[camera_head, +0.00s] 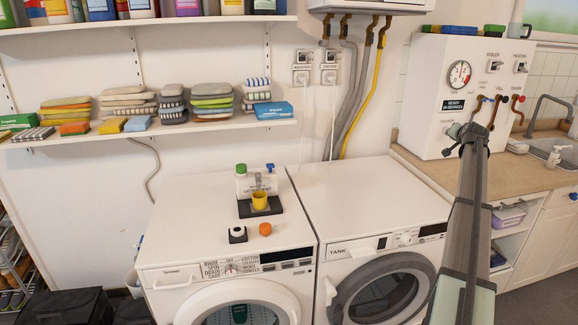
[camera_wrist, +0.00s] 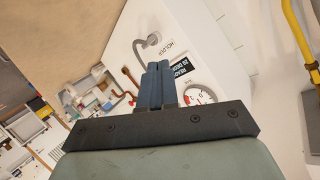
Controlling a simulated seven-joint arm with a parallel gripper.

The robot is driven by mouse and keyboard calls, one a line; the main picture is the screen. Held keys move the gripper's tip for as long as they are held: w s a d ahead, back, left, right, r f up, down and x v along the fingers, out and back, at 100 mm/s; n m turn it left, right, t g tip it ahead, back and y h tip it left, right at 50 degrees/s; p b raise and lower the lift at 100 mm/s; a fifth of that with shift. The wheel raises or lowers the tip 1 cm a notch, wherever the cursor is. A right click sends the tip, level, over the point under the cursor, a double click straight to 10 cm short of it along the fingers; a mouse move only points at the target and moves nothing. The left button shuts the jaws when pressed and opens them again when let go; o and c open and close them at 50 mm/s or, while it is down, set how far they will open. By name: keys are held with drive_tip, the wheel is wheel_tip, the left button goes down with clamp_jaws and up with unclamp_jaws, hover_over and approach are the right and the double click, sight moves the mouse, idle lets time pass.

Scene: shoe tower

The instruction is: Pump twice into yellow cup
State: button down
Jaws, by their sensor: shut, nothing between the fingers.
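A yellow cup (camera_head: 260,200) stands upright on the black base (camera_head: 262,209) of a white detergent dispenser (camera_head: 243,186), on top of the left washing machine. The dispenser has a green cap (camera_head: 241,169) and a blue piece (camera_head: 270,168) at its top right, which looks like the pump head. My gripper (camera_head: 472,135) is far to the right of the dispenser, in front of the white panel box. In the wrist view my gripper (camera_wrist: 157,66) has its two dark fingers together and empty. The cup and dispenser are not in the wrist view.
An orange cap-like piece (camera_head: 265,229) and a small black-and-white block (camera_head: 237,235) sit in front of the dispenser. The white panel box (camera_head: 440,85) has a gauge (camera_head: 459,74) and pipes. The right machine's top (camera_head: 365,190) is clear. A shelf of folded cloths (camera_head: 210,101) is behind.

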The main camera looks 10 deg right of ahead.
drive_tip(key=w+a+n+y, duration=0.1)
drive_tip(key=w+a, duration=0.4)
drive_tip(key=a, duration=0.4)
drive_tip(key=w+a+y, duration=0.2)
drive_tip(key=w+a, duration=0.4)
drive_tip(key=a, duration=0.3)
drive_tip(key=n+g+y, duration=0.3)
drive_tip(key=y, duration=0.1)
hover_over(271, 166)
drive_tip(key=shift+w+f, duration=0.15)
drive_tip(key=shift+f, duration=0.05)
drive_tip(key=shift+f, duration=0.2)
drive_tip(key=shift+d+f, duration=0.1)
drive_tip(key=shift+f, duration=4.1)
drive_tip(key=shift+f, duration=0.15)
drive_tip(key=shift+f, duration=0.3)
